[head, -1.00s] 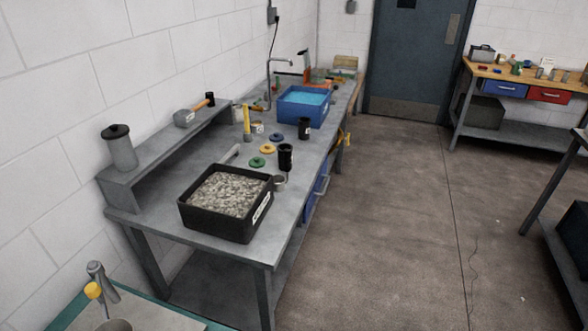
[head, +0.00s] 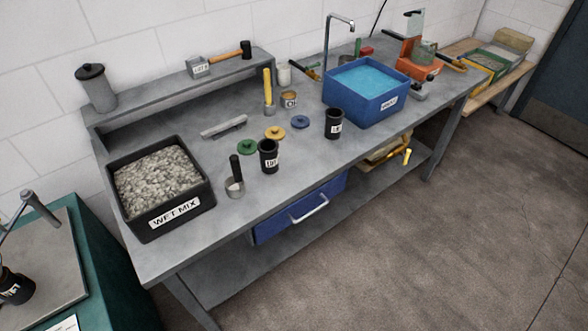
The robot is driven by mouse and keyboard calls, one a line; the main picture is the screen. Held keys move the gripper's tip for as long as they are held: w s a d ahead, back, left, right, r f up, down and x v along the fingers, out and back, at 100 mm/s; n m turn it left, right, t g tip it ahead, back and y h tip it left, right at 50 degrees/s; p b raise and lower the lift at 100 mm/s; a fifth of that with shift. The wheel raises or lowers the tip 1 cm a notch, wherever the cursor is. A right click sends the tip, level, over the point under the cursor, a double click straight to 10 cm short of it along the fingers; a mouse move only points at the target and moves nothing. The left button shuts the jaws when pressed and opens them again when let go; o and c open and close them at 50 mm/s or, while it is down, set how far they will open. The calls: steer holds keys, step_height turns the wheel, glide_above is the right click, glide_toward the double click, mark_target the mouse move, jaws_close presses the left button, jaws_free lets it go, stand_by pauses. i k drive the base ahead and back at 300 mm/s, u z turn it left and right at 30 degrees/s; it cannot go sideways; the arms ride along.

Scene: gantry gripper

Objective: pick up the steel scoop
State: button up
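A small steel scoop (head: 235,188) with an upright black handle stands on the grey workbench (head: 215,240). It is just right of the black tub labelled WET MIX (head: 160,228) and left of a black labelled cup (head: 268,157). Another upright tool with a yellow handle (head: 267,85) and a grey metal lower end stands farther back; I cannot tell if it is also a scoop. My gripper is not in view.
Green, yellow and blue discs (head: 300,121) and a grey bar handle (head: 224,127) lie mid-bench. A blue water tub (head: 365,105), a second black cup (head: 333,124) and a mallet (head: 220,60) on the raised shelf are farther off. Open floor (head: 400,260) lies in front.

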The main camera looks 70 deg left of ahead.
mark_target(234, 185)
steer(key=i, duration=0.5)
steer(key=u, duration=5.2)
steer(key=i, duration=0.5)
